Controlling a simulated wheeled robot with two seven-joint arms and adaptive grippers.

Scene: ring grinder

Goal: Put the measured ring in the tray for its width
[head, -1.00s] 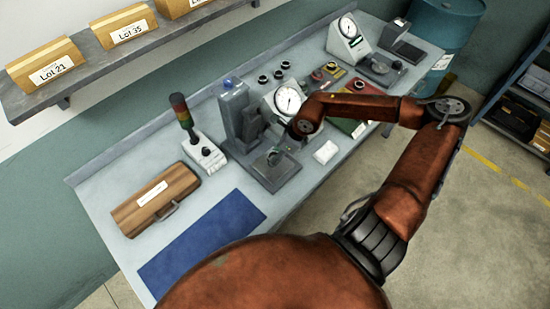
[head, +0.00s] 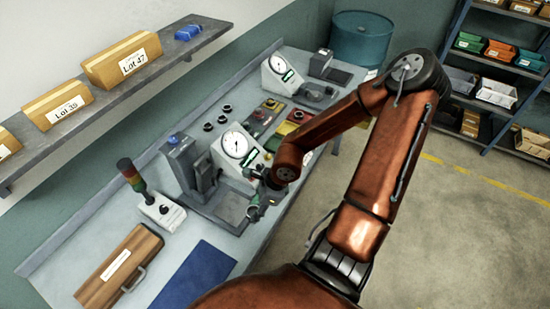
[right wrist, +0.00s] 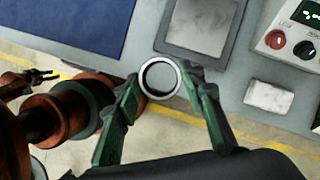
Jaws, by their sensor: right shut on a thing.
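A metal ring (right wrist: 143,79) is held between the green-backed fingertips of my right gripper (right wrist: 160,84) in the right wrist view. In the head view my right gripper (head: 254,210) hangs near the bench's front edge, beside the grinder's grey plate (head: 228,207); the ring is too small to make out there. A dial gauge (head: 236,146) with a green display stands just behind the gripper.
A signal lamp (head: 131,178), a wooden case (head: 118,268) and a blue mat (head: 200,277) are at the left. Several dark rings sit on the bench, one (head: 208,127) behind the gauge. A second dial gauge (head: 279,66) stands farther back. A bin rack (head: 510,60) is at right.

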